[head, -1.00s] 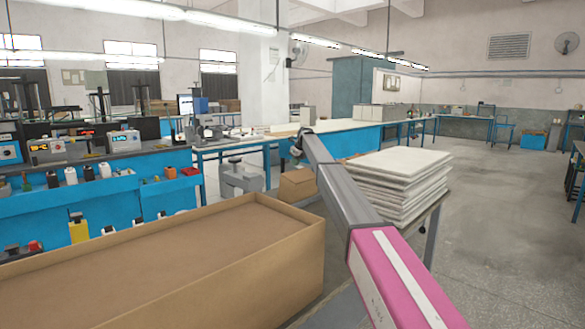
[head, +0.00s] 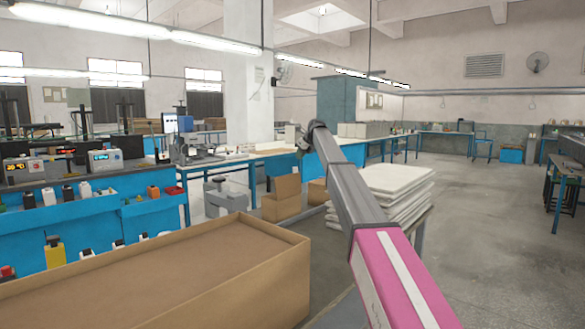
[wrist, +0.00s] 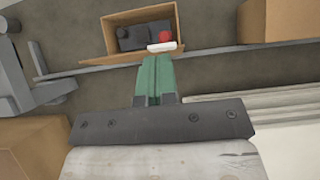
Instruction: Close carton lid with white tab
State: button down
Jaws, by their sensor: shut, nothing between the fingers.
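In the wrist view an open carton (wrist: 112,44) lies at the top centre, with dark items (wrist: 142,35) and a red round part (wrist: 166,36) inside. The white tab (wrist: 161,46) shows at its near edge. My gripper (wrist: 156,62) has green fingers, shut with nothing between them. In the picture the fingertips are just below the white tab; I cannot tell whether they touch it. In the head view brown cartons (head: 282,197) stand on the floor beyond the large box; I cannot tell which is the open one. My gripper is not clearly visible there.
A large brown box (head: 285,268) fills the near left in the head view. A stack of white slabs (head: 397,187) on a table stands right of centre. Blue benches (head: 75,235) with bottles line the left. Open floor (head: 485,230) lies to the right.

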jog(key=x, duration=1.3)
jog(key=shift+w+a+f, duration=0.15)
jog(key=shift+w, duration=0.05)
jog(key=w+a+f+g+h, duration=0.1)
jog(key=w+a+f+h, duration=0.1)
jog(key=f, duration=0.3)
jog(key=shift+w+a+f+g, duration=0.2)
jog(key=shift+a+f+g, duration=0.1)
jog(key=shift+a, duration=0.2)
jog(key=shift+r, duration=0.2)
jog(key=shift+r, duration=0.75)
